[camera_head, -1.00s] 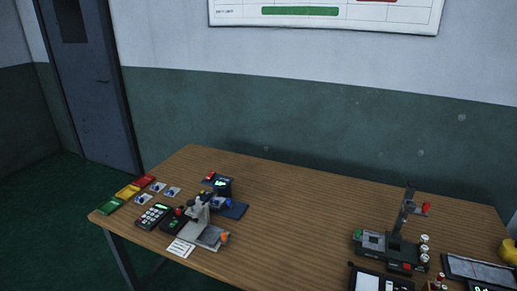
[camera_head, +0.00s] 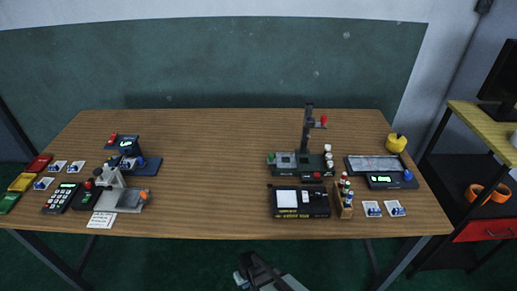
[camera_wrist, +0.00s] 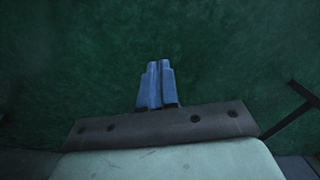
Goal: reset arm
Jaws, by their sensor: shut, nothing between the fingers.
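My gripper (camera_wrist: 158,64) shows in the wrist view with its two fingers together and nothing between them. It points down over the dark green floor. In the head view, part of my arm (camera_head: 262,272) shows at the bottom centre, in front of the table's front edge and apart from everything on it. The fingertips cannot be made out clearly in the head view.
The wooden table (camera_head: 215,180) is bare in its middle. A microscope-like device (camera_head: 113,188), keypads and coloured blocks stand on the left. A dark tower device (camera_head: 306,140), a black box (camera_head: 300,202), a vial rack (camera_head: 346,200) and a yellow object (camera_head: 396,143) stand on the right. A side shelf (camera_head: 487,135) stands at far right.

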